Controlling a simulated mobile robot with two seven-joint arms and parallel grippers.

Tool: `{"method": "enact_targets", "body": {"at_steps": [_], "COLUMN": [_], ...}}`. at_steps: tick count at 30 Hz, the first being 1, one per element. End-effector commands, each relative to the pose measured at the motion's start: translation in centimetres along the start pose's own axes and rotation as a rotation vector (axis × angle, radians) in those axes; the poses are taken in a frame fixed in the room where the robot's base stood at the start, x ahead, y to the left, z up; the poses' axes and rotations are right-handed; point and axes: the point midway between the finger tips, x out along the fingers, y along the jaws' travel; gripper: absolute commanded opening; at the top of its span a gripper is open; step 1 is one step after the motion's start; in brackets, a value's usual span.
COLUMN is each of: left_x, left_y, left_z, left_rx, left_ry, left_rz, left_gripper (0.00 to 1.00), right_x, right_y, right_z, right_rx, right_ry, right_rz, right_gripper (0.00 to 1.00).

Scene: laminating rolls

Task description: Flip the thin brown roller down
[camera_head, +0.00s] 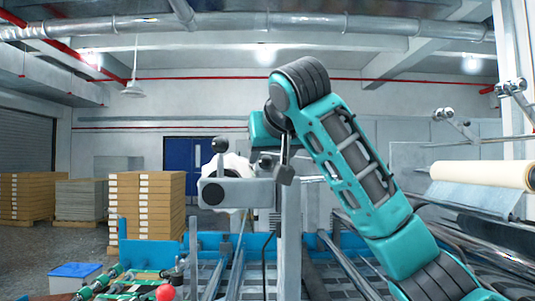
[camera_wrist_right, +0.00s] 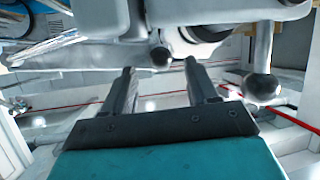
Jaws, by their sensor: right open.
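My right arm reaches in from the right, and my right gripper (camera_head: 264,140) is beside a grey machine head (camera_head: 238,192) with black-knobbed levers (camera_head: 220,146). In the right wrist view the two fingers of the right gripper (camera_wrist_right: 160,72) are apart, with a dark round knob (camera_wrist_right: 160,56) just beyond and between their tips. I cannot tell whether they touch it. A second lever with a dark ball end (camera_wrist_right: 262,88) hangs beside the right finger. I cannot make out a thin brown roller for certain. My left gripper is not in view.
A cream roll with film (camera_head: 484,174) is at the right. A blue machine frame (camera_head: 210,241) with rails runs across the front. Stacked brown boards (camera_head: 147,205) and a blue-lidded bin (camera_head: 76,272) stand at the left. A red ball knob (camera_head: 165,292) is at the front.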

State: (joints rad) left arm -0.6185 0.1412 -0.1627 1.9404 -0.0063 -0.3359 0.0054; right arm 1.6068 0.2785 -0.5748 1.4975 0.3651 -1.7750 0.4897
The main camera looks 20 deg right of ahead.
Motion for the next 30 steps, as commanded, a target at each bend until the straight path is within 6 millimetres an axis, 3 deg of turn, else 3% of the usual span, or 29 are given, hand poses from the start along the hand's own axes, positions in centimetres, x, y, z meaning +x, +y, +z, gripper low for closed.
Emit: {"method": "enact_targets", "body": {"at_steps": [6,18,30], "left_x": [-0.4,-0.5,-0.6], "left_y": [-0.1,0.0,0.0], "left_z": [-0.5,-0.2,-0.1], "left_rx": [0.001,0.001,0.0], "left_ry": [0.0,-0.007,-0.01], "left_rz": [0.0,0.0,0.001], "left_gripper": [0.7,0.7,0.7], "right_x": [2.7,3.3,3.3], "right_y": [0.0,0.0,0.0], "right_z": [0.0,0.0,0.0], "right_rx": [0.0,0.0,0.0], "right_ry": [-0.001,0.0,0.001], "right_rz": [0.001,0.0,0.0], "right_gripper": [0.58,0.57,0.19]}}
